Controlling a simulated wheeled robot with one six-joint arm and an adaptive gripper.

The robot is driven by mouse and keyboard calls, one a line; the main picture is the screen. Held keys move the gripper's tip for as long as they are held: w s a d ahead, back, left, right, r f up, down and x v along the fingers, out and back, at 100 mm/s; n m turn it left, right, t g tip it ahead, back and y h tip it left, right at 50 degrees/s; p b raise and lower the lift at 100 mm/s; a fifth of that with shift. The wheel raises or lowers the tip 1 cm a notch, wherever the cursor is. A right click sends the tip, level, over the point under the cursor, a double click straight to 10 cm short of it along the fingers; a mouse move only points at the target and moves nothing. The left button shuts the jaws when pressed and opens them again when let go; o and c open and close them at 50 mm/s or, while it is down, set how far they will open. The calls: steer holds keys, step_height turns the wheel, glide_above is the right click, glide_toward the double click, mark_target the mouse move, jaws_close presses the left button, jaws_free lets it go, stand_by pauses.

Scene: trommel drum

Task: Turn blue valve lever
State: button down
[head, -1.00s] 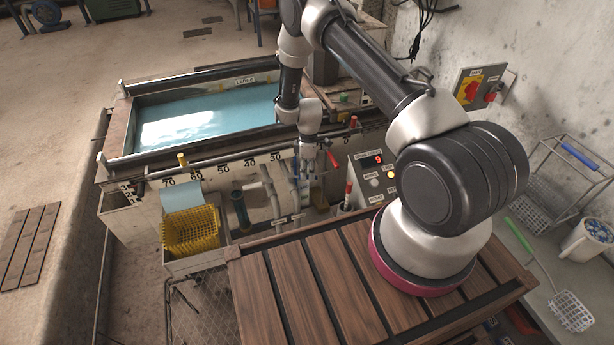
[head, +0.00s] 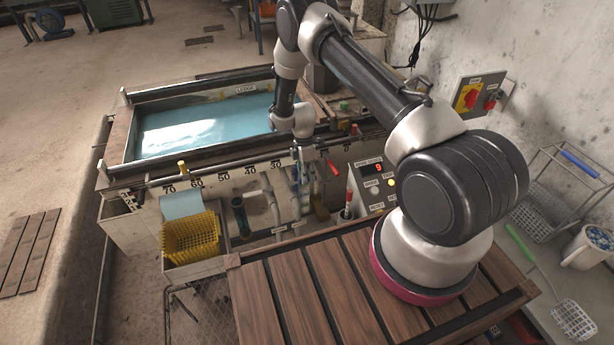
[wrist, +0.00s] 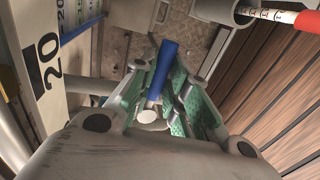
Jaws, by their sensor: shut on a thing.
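The blue valve lever (wrist: 164,66) shows in the wrist view as a blue grip with a silver stem and a round pale hub below it. It stands lengthwise between the two green-padded fingers of my gripper (wrist: 162,82), which is shut on it. In the head view my gripper (head: 300,160) reaches down at the front side of the blue-water tank (head: 118,150). The fingers and lever are small there and the lever is hard to make out.
Grey pipes (head: 272,205) run beside the lever below the numbered scale. A red lever (head: 334,168) and a control box (head: 370,184) stand to its right. A yellow basket (head: 190,238) is to the left. A slatted wooden deck (head: 300,290) lies in front.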

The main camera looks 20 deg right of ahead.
steer(key=c, duration=1.4)
jaws_free()
steer(key=shift+w, duration=0.1)
steer(key=r, duration=0.4)
steer(key=w+r, duration=0.1)
steer(key=r, duration=0.2)
steer(key=w+r, duration=0.1)
steer(key=r, duration=0.3)
steer(key=shift+w+r, duration=0.15)
steer(key=shift+r, duration=0.2)
